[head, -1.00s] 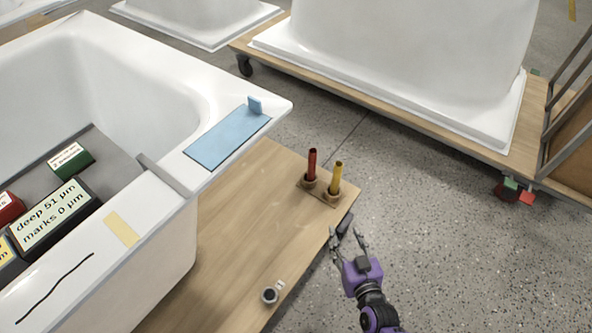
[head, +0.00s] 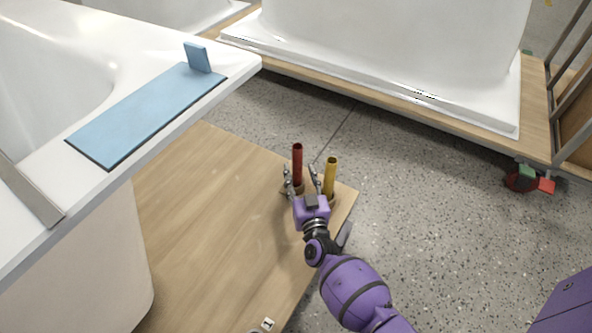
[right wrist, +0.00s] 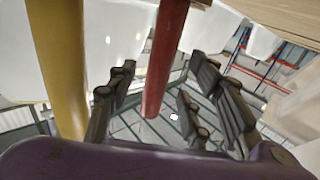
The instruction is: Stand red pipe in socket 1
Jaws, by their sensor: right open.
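The red pipe (head: 297,160) stands upright in a holder at the corner of the wooden board, beside the yellow pipe (head: 331,172). My right gripper (head: 301,173) is open, with its fingers on either side of the red pipe's lower part. In the right wrist view the red pipe (right wrist: 165,50) runs between the open fingers (right wrist: 168,110); I cannot tell whether they touch it. The yellow pipe (right wrist: 60,60) passes outside them on the left. A small label marked 1 (head: 268,323) shows at the bottom edge; the socket beside it is almost cut off. My left gripper is not in view.
The wooden board (head: 215,210) is clear between the pipes and the label. A white tub (head: 70,240) with a blue plate (head: 150,110) on its rim stands at left. Another tub on a wheeled wooden dolly (head: 400,110) is behind. Speckled floor lies at right.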

